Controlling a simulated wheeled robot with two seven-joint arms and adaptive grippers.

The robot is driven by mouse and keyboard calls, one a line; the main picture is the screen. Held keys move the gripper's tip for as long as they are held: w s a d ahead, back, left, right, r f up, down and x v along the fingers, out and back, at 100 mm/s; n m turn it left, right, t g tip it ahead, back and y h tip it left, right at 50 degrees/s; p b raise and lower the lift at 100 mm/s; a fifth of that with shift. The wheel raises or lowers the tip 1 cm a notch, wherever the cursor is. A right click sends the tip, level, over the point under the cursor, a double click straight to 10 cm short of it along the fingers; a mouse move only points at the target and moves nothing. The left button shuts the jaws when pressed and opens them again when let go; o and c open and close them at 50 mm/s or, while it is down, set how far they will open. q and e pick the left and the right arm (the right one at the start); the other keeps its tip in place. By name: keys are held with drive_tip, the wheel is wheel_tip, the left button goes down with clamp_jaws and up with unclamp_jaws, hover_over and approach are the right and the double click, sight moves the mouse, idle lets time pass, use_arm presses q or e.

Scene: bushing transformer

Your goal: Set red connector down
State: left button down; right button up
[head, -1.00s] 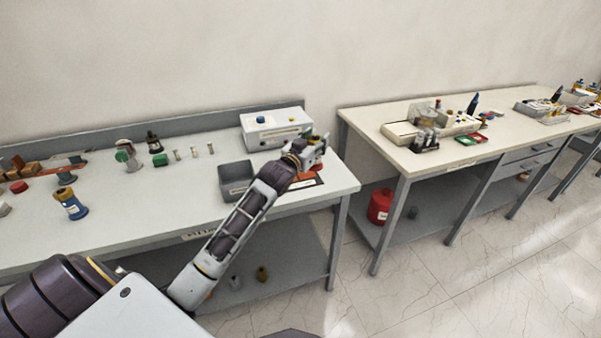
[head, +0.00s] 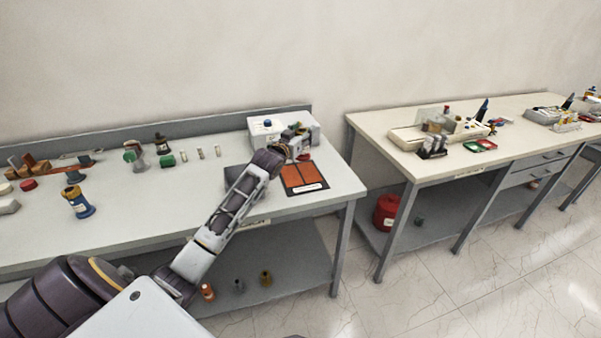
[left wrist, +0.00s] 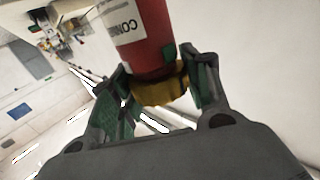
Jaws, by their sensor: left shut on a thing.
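My left gripper (left wrist: 157,62) is shut on the red connector (left wrist: 143,28), which shows in the left wrist view with a white label and a yellow-gold end between the green-padded fingers. In the head view my left gripper (head: 293,138) is at the right end of the near bench, in front of the white box (head: 262,128). The connector is small and mostly hidden there. An orange mat (head: 292,178) with a dark border and a white label lies just in front and is bare. My right gripper is not in view.
A grey bin (head: 236,174) stands left of the mat, partly behind my arm. Small posts, a green part (head: 167,160) and a blue-and-yellow part (head: 77,203) stand farther left. The bench front (head: 150,226) is clear. A second bench (head: 400,160) stands right.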

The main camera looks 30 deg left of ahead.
sight(302, 156)
use_arm(q)
drive_tip(key=shift+f, duration=3.05)
drive_tip(key=shift+f, duration=0.1)
drive_tip(key=shift+f, duration=1.8)
drive_tip(key=shift+f, duration=0.1)
drive_tip(key=c, duration=0.7)
unclamp_jaws()
drive_tip(key=shift+s+d, duration=0.15)
drive_tip(key=shift+s, duration=1.85)
drive_tip(key=shift+s+d, duration=0.2)
drive_tip(key=shift+s, duration=1.8)
drive_tip(key=shift+s+d, duration=0.15)
drive_tip(key=shift+s, duration=1.85)
